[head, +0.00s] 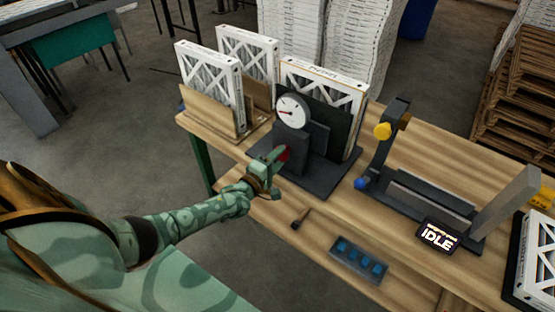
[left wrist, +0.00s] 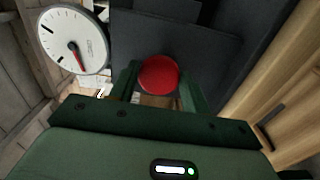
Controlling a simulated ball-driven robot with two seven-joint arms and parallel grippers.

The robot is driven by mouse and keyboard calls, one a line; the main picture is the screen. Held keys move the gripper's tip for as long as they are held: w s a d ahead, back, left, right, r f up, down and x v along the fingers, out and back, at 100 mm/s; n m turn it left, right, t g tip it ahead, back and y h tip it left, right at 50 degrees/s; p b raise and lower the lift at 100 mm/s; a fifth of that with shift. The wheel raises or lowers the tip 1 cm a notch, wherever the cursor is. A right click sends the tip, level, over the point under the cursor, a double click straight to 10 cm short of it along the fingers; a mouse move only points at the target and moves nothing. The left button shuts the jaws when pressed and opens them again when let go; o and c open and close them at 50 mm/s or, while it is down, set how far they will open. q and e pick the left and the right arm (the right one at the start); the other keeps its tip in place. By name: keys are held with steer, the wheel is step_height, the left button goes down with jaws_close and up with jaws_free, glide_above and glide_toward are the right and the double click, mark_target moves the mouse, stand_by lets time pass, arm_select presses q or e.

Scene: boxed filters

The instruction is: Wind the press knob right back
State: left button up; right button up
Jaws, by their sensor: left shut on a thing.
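The press (head: 322,178) is a dark grey fixture on the wooden bench, with a boxed filter (head: 338,82) standing upright in it. A white round dial (head: 292,111) with a needle is on its front and shows large in the left wrist view (left wrist: 73,40). The red press knob (left wrist: 158,75) is round and sits between the two fingers of my left gripper (left wrist: 160,88). In the head view the left gripper (head: 276,158) is at the knob, which is mostly hidden behind the fingers. The left gripper is shut on the knob. My right gripper is not in view.
A wooden rack (head: 212,112) with white filters stands left of the press. Right of it is a dark fixture with a yellow knob (head: 382,131) and a screen reading IDLE (head: 438,235). A brush (head: 300,218) and a blue-celled tray (head: 358,260) lie at the front.

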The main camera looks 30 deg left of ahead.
arm_select(q)
steer(key=shift+f+n, duration=0.1)
steer(key=shift+n, duration=0.2)
steer(key=o, duration=1)
steer(key=shift+a, duration=0.1)
steer(key=shift+s, duration=0.5)
steer(key=s, duration=0.5)
steer(key=s+a+p, duration=0.1)
steer(key=s, duration=0.9)
steer(key=shift+s+a, duration=0.15)
steer(key=shift+s, duration=0.05)
